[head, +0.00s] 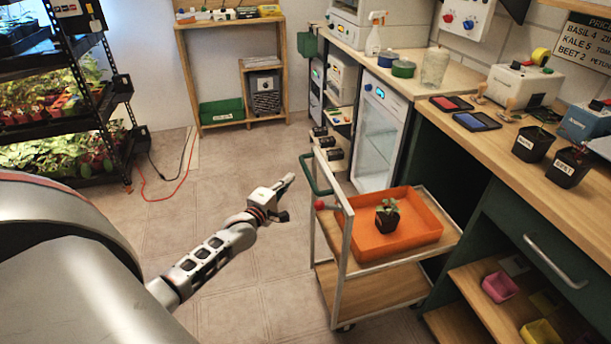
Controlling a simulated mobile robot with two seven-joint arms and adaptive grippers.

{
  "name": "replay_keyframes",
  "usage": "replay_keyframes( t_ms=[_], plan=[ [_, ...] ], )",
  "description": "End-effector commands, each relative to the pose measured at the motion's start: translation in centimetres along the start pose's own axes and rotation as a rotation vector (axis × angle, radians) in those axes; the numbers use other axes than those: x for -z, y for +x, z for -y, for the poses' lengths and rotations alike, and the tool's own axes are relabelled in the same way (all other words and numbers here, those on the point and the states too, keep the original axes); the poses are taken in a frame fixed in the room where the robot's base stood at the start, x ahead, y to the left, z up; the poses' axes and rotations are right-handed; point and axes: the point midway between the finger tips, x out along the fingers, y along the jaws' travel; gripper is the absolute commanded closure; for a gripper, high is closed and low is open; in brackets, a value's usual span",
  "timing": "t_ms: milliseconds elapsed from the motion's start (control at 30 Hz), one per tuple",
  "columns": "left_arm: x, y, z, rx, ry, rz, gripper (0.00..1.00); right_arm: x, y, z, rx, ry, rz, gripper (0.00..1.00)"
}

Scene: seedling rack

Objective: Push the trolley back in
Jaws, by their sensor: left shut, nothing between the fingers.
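The trolley (372,292) has a white frame, two wooden shelves and a green push handle (316,176) at its left end. It stands on the floor beside the counter, its right end close to the dark counter front. An orange tray (417,213) lies on its top shelf with a potted seedling (387,213) in it. My left gripper (288,181) is shut and empty, just left of the trolley handle, with a small gap seeming to lie between them. My right gripper is not in view.
A wooden counter (462,135) with pots, tablets and devices runs along the right. A glass-door fridge (379,140) stands behind the trolley. A plant rack (113,98) is at left, with a red cable (165,197) on the floor.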

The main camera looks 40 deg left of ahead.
Motion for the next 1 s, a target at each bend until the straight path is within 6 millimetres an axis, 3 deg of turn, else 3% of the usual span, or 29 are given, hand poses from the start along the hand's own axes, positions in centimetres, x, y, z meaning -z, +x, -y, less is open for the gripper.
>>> replay_keyframes(
  t_ms=[167,400,1000],
  plan=[
    [0.0,2.9,0.3,0.002,0.002,0.000,1.00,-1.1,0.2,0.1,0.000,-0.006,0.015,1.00],
    [-2.3,5.0,0.1,0.001,-0.002,0.000,1.00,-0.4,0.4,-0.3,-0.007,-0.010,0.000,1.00],
    [-2.9,5.6,0.0,0.000,0.001,0.000,1.00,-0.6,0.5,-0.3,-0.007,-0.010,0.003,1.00]
  ],
)
